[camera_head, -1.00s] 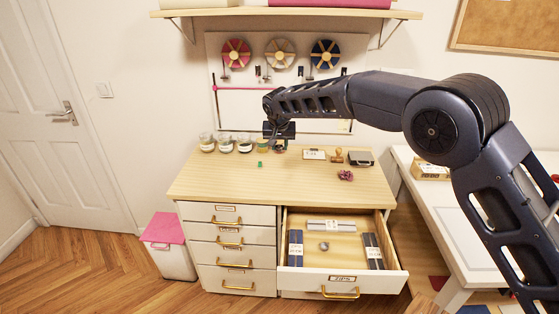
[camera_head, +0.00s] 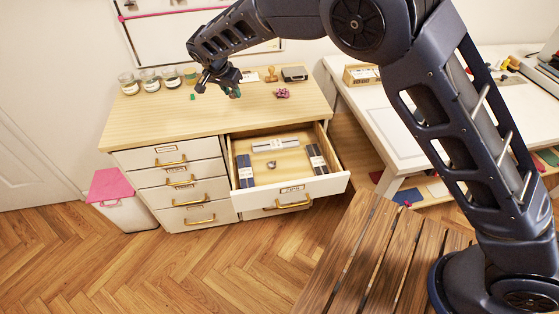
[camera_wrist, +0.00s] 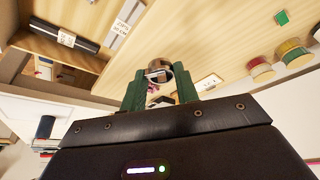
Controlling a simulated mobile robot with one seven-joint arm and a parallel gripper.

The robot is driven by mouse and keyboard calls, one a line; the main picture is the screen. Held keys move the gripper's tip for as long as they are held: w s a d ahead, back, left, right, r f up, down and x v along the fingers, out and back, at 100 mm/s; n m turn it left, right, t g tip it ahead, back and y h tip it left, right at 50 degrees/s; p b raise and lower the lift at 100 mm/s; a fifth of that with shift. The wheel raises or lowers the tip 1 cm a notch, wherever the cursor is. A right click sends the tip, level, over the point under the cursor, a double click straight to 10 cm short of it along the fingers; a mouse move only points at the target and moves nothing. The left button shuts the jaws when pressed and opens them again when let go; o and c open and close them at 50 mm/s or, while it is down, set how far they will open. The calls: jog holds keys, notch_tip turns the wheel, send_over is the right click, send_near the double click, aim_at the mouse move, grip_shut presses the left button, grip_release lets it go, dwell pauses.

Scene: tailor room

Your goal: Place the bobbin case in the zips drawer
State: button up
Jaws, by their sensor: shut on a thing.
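My gripper (camera_head: 231,92) is above the cabinet's wooden top, behind the open drawer. In the wrist view its green fingers are shut on a round, shiny metal thing (camera_wrist: 158,71), which looks like the bobbin case. In the head view the held thing is too small to make out. The zips drawer (camera_head: 319,187) is pulled open, its label hard to read. Inside are dark packets at the left (camera_head: 245,172) and right (camera_head: 317,158), a grey packet (camera_head: 276,145) at the back and a small round grey thing (camera_head: 271,165) in the middle. Bare drawer floor shows between them.
Several jars (camera_head: 150,80) stand at the back left of the cabinet top. A small green thing (camera_head: 193,97), a purple bundle (camera_head: 283,93), a stamp (camera_head: 271,75) and a dark case (camera_head: 295,74) are also there. A white table (camera_head: 400,120) stands at the right.

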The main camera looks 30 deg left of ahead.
jog(key=d+f+m+h, duration=0.35)
jog(key=d+m, duration=0.35)
jog(key=d, duration=0.4)
jog(key=m+g+h, duration=0.2)
jog(key=m+g, duration=0.1)
jog(key=m, duration=0.6)
send_over(292, 178)
notch_tip(292, 178, down, 4)
jog(key=shift+y, duration=0.35)
notch_tip(292, 178, down, 20)
jog(key=shift+r, duration=0.15)
jog(key=o, duration=0.9)
jog(key=shift+o, duration=0.2)
jog(key=v, duration=1.2)
